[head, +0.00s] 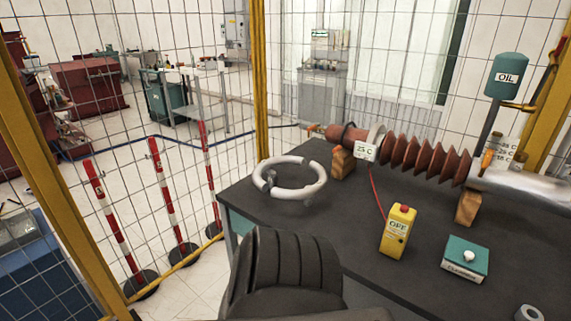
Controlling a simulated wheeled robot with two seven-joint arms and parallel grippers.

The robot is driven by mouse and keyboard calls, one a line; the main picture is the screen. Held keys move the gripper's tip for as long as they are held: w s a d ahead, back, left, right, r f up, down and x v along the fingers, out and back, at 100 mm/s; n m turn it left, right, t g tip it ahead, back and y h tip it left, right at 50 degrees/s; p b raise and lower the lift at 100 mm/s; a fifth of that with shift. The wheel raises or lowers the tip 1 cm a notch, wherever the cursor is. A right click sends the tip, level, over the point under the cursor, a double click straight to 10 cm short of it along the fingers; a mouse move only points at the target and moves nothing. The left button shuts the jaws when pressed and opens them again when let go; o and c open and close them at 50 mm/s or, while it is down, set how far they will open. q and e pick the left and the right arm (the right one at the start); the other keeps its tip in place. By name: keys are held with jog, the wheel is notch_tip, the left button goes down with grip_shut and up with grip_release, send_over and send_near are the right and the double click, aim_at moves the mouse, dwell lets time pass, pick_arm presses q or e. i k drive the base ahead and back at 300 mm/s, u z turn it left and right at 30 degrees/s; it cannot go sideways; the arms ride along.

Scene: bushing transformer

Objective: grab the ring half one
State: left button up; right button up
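A white ring (313,189) lies flat on the dark table (290,222), near its far left corner. Darker marks on the ring at its left side and upper right look like joints between two halves. I cannot tell which half is ring half one. Neither of my grippers can be made out in the head view, and nothing is seen touching the ring.
A brown ribbed bushing (425,158) rests on wooden blocks (468,207) behind and right of the ring. A yellow box (397,232) and a teal button box (466,258) stand on the table. A black ribbed shape (285,270) rises at the table's front. Mesh fencing encloses the area.

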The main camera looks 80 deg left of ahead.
aim_at(259, 183)
jog(key=u, duration=4.8)
jog(key=i, duration=1.15)
jog(key=z, duration=3.85)
